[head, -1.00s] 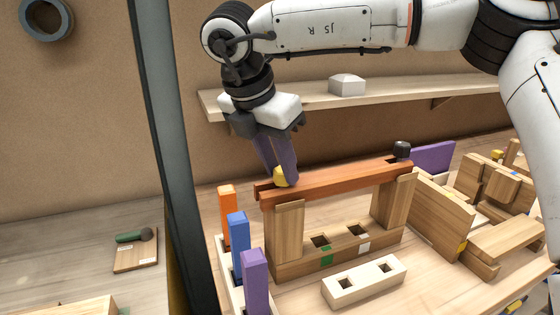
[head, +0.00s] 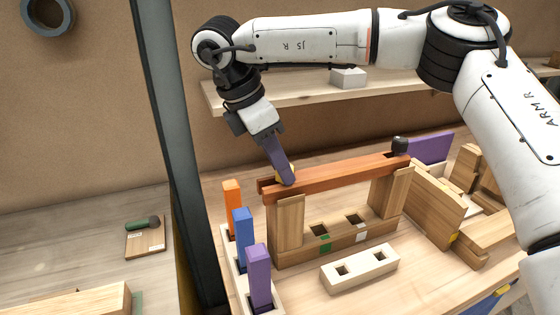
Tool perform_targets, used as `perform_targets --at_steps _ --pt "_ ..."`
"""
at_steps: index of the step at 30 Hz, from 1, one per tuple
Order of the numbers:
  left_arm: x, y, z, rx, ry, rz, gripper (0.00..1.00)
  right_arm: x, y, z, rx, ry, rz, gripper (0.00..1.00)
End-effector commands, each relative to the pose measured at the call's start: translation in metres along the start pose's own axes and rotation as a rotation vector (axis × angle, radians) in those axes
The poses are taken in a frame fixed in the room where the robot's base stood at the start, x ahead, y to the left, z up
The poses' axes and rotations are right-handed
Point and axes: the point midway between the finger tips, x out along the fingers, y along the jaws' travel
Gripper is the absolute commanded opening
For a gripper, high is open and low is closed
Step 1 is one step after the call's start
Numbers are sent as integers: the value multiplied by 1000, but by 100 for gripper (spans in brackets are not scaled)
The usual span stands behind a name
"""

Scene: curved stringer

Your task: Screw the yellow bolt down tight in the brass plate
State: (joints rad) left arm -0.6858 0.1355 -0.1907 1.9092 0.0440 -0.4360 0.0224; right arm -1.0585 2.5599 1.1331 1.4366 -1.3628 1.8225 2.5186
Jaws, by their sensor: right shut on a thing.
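I cannot make out the brass plate; the beam end around the bolt is partly covered by the fingers. My left gripper is not in view.
The beam rests on two wooden posts (head: 290,222). A dark knob (head: 399,145) stands at its right end. Orange (head: 231,208), blue (head: 242,228) and purple (head: 259,272) pegs stand at the front left. A pale two-hole block (head: 359,270) lies in front. A dark upright (head: 170,140) stands left.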

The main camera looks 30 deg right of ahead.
Motion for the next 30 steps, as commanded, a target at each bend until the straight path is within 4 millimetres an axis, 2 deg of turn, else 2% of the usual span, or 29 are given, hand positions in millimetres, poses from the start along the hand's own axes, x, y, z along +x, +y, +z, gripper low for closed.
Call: perform_targets --at_steps 4,9,14,15,18,30 --pt "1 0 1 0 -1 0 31 7 -2 -4 43 4 -36 0" --pt "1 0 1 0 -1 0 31 7 0 -4 129 2 -68 0" --pt "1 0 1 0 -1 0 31 7 0 -3 133 0 -68 0" --pt "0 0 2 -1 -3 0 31 7 0 -3 133 0 -68 32" --pt "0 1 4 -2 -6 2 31 7 0 -3 132 -1 -67 49" --pt "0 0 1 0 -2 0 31 4 1 -2 134 0 -61 49"
